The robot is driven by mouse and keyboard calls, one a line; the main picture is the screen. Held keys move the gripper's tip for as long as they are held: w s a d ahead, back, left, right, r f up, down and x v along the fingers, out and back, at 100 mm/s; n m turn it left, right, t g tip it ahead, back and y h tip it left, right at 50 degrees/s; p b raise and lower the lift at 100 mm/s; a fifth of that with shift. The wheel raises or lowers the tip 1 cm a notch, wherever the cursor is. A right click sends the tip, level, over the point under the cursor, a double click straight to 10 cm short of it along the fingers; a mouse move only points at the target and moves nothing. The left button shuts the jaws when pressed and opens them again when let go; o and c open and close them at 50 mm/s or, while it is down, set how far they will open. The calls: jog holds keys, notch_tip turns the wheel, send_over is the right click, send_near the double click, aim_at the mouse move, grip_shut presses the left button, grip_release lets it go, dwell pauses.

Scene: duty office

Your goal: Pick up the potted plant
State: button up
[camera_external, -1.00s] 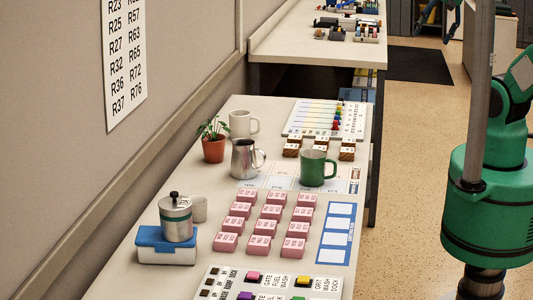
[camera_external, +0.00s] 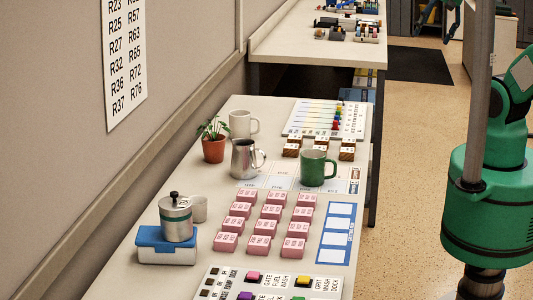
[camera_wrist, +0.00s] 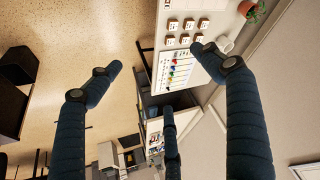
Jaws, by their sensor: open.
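The potted plant (camera_external: 214,142) is a small green-leafed plant in a terracotta pot. It stands upright on the near table's far left part, close to the wall, in the external view. It also shows in the wrist view as a plant (camera_wrist: 251,10) at the top right edge, partly cut off. My gripper (camera_wrist: 158,72) shows in the wrist view as dark, thick fingers spread wide apart, with nothing between them. The plant lies beyond the right finger, apart from it. I cannot make out my gripper clearly in the external view.
A white mug (camera_external: 241,124) and a steel pitcher (camera_external: 243,160) stand close to the plant's right. A green mug (camera_external: 314,168) is farther right. Pink blocks (camera_external: 262,226) fill the table's middle. A canister (camera_external: 176,218) sits on a blue-lidded box (camera_external: 166,247) at the front left.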

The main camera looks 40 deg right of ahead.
jog(key=shift+o, duration=0.3)
jog(key=w+a+r, duration=0.1)
jog(key=w+a, duration=0.2)
jog(key=w, duration=0.6)
jog(key=w+a+r, duration=0.1)
jog(key=w+a, duration=0.2)
jog(key=w, duration=0.5)
jog(key=w+a+f+n, duration=0.1)
jog(key=w+a+f, duration=0.2)
jog(key=w+a, duration=0.35)
jog(key=w+a+f+n, duration=0.1)
jog(key=w+a+f, duration=0.2)
jog(key=w, duration=0.7)
jog(key=w+a+f, duration=0.8)
jog(key=a+f, duration=0.5)
jog(key=w+a+f+n+g+y, duration=0.1)
jog(key=w+a+f, duration=0.6)
jog(key=a+f, duration=0.5)
jog(key=shift+w+a+f, duration=0.4)
jog(key=shift+f, duration=0.35)
jog(key=shift+f, duration=0.1)
send_over(214, 149)
jog(key=w+d, duration=0.2)
jog(key=d, duration=0.1)
jog(key=shift+s+a+f+b, duration=0.1)
jog(key=shift+f+b, duration=0.1)
jog(key=shift+f, duration=1.75)
jog(key=shift+s+a+f+b, duration=0.1)
jog(key=shift+f+b, duration=0.05)
jog(key=shift+f, duration=1.8)
